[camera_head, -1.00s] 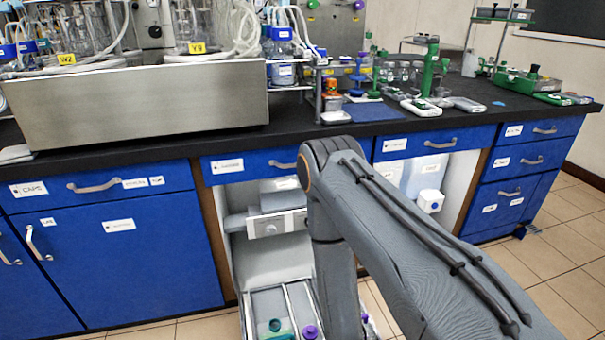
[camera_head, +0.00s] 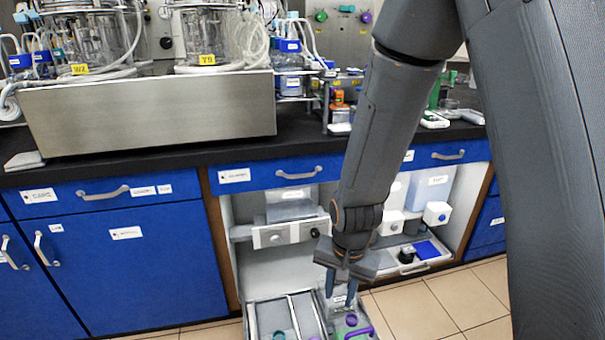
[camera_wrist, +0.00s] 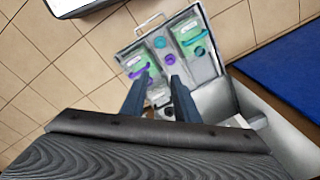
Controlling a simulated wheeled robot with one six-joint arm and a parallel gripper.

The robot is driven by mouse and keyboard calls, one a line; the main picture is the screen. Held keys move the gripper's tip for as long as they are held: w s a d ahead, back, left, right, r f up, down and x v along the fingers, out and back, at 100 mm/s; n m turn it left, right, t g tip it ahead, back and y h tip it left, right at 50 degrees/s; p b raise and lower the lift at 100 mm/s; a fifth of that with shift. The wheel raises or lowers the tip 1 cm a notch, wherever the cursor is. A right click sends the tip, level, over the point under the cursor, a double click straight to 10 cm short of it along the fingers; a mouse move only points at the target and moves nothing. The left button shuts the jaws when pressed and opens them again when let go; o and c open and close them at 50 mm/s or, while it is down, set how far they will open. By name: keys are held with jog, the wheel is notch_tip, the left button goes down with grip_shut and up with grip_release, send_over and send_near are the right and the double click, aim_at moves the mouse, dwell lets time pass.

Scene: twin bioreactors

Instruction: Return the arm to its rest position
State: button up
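My arm reaches down from the upper right of the head view, its lower part hanging in front of the open cabinet bay. My gripper (camera_head: 340,293) points downward above the pulled-out tray (camera_head: 251,322). In the wrist view my gripper (camera_wrist: 162,78) shows two dark fingers set apart with nothing between them; it is open and empty. Past the fingertips the wrist view shows the tray (camera_wrist: 122,50), holding green pieces with teal and purple parts. In the head view a green piece (camera_head: 350,328) with a purple part lies just below the fingers.
Blue drawers and doors (camera_head: 135,260) line the bench on both sides of the open bay. The dark worktop (camera_head: 185,160) carries the steel bioreactor unit (camera_head: 150,112). A grey box with knobs (camera_head: 290,232) sits on a shelf left of my gripper. Tiled floor (camera_head: 425,305) is free at right.

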jog(key=s+d+r+n+g, duration=0.15)
jog(key=s+r+n, duration=0.35)
jog(key=r, duration=0.5)
jog(key=s+d+r+n+t, duration=0.1)
jog(key=s+d+r+n, duration=0.1)
jog(key=s+r, duration=0.6)
jog(key=d+r+m+p, duration=0.2)
jog(key=d+r+p, duration=0.5)
jog(key=p, duration=0.6)
jog(key=shift+w+r+p, duration=0.25)
jog(key=shift+r+p, duration=0.15)
jog(key=shift+r, duration=0.2)
jog(key=shift+d+g, duration=0.15)
jog(key=shift+g, duration=0.1)
